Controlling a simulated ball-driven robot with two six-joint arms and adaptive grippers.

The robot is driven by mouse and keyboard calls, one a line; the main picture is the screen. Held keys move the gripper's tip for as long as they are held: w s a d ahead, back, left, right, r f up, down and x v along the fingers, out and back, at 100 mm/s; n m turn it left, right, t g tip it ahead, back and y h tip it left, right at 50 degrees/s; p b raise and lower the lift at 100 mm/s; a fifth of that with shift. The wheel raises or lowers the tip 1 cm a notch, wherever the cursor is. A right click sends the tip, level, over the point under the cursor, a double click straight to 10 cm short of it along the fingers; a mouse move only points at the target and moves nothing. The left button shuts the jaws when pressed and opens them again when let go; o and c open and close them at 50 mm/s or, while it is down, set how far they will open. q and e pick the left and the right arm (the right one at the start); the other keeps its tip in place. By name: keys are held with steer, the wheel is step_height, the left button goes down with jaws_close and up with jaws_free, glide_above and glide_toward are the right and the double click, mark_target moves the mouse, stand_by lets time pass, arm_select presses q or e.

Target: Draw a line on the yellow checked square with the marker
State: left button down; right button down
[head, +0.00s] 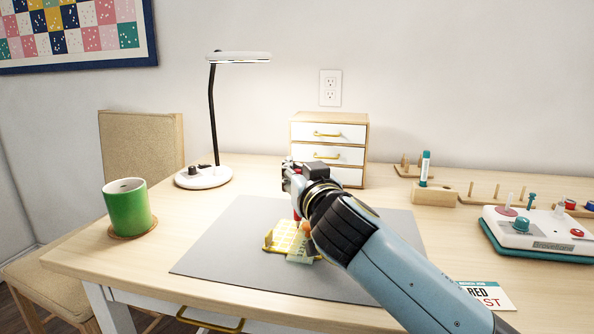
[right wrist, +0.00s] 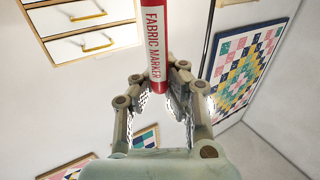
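The yellow checked square (head: 284,236) lies on the grey mat (head: 225,250), partly hidden by my right arm. A pale green piece (head: 302,250) lies over its right front part. My right gripper (head: 296,190) is above the square. In the right wrist view its fingers are closed around the red fabric marker (right wrist: 157,45), whose label reads FABRIC MARKER. A little red of the marker (head: 297,215) shows below the gripper in the head view. I cannot tell whether its tip touches the cloth. My left gripper is not in view.
A lamp (head: 204,178) and a green mug (head: 127,208) stand at the left. A small drawer cabinet (head: 328,134) stands behind. A wooden block (head: 428,194) holding a teal-capped pen, a peg rack (head: 475,197) and a controller box (head: 540,232) are at the right. The mat's left side is clear.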

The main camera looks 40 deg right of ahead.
steer(key=s+a, duration=0.3)
steer(key=a, duration=0.2)
steer(key=shift+s+b, duration=0.3)
steer(key=shift+b, duration=0.15)
stand_by(4.7)
steer(key=shift+r, duration=0.3)
stand_by(0.8)
step_height(320, 180, up, 4)
steer(key=p, duration=0.4)
steer(key=shift+r, duration=0.2)
